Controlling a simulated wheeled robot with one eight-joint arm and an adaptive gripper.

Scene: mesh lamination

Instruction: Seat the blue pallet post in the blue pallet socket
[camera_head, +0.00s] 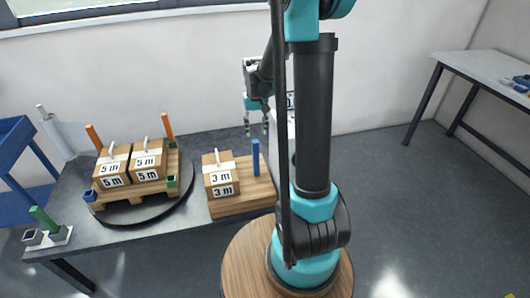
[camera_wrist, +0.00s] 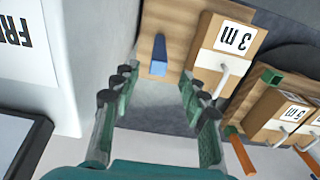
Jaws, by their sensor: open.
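The blue pallet post (camera_head: 256,157) stands upright on a wooden board beside the 3 m box; in the wrist view it (camera_wrist: 158,55) shows beyond the fingertips. The blue pallet socket (camera_head: 90,195) is at the near left corner of the wooden pallet (camera_head: 135,192) on the dark round turntable. No post shows in it. My gripper (camera_head: 257,130) is open and empty, fingers pointing down, in the air above and beyond the post. In the wrist view my gripper (camera_wrist: 158,78) has its fingers spread, with the post ahead between their lines, not touching.
Two 5 m boxes (camera_head: 112,167) sit on the pallet, with orange posts (camera_head: 168,127) at its far corners and an empty green socket (camera_head: 172,182) near right. The 3 m box (camera_head: 220,176) stands close left of the post.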

